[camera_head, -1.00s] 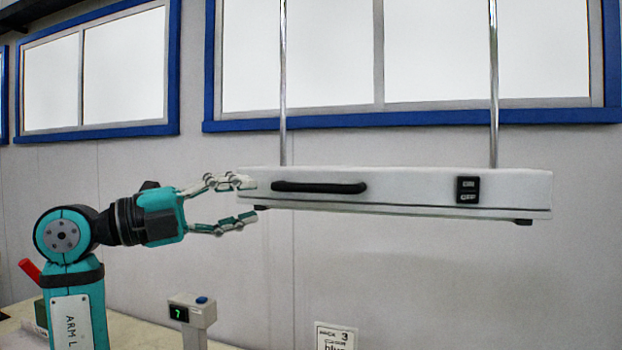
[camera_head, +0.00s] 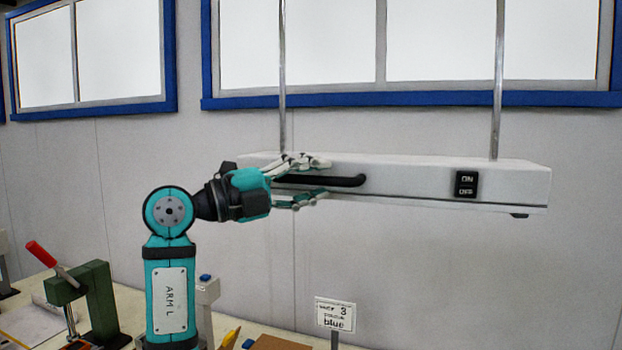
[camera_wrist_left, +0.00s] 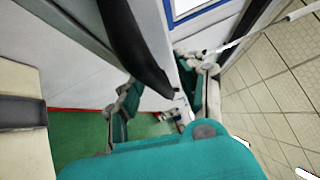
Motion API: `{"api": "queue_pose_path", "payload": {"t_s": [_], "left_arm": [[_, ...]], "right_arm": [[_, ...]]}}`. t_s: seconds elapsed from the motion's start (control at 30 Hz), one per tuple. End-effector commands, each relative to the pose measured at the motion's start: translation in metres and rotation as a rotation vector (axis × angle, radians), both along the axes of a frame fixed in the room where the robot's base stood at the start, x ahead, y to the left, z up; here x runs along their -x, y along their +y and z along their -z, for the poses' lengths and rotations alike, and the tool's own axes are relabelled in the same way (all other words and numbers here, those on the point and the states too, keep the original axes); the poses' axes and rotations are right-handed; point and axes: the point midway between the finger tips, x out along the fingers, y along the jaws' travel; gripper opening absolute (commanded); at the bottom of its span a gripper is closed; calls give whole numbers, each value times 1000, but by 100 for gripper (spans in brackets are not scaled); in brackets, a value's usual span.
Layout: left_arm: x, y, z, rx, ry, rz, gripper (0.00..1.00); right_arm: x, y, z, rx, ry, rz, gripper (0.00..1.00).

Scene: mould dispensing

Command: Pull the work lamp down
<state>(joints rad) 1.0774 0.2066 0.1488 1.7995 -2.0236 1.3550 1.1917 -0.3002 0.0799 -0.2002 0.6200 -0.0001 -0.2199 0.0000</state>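The work lamp (camera_head: 415,180) is a long white box hung on two metal rods in front of the wall. Its black bar handle (camera_head: 350,181) is on the front face, and its left end is partly hidden by my gripper. My left gripper (camera_head: 318,178) is at the left part of the handle, one finger above it and one below in the head view. The fingers are apart. In the left wrist view the handle (camera_wrist_left: 135,45) reaches down between the spread fingers (camera_wrist_left: 160,75); whether they touch it cannot be told. My right gripper is not in view.
An ON/OFF switch (camera_head: 466,184) is on the lamp's right front. Below are a bench with a green press with a red lever (camera_head: 95,290), a post with a blue button (camera_head: 205,288) and a sign reading blue (camera_head: 335,314). Space under the lamp's right half is clear.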

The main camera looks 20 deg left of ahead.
Motion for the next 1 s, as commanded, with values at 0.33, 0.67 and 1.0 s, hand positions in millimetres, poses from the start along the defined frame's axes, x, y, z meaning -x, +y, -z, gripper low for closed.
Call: {"api": "queue_pose_path", "payload": {"t_s": [0.33,0.67,1.0], "left_arm": [[0,0,0,-1,1,0,0],[0,0,1,-3,3,0,0],[0,0,43,-8,6,-1,0]], "right_arm": [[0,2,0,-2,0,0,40],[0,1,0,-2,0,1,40],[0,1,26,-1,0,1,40]]}}
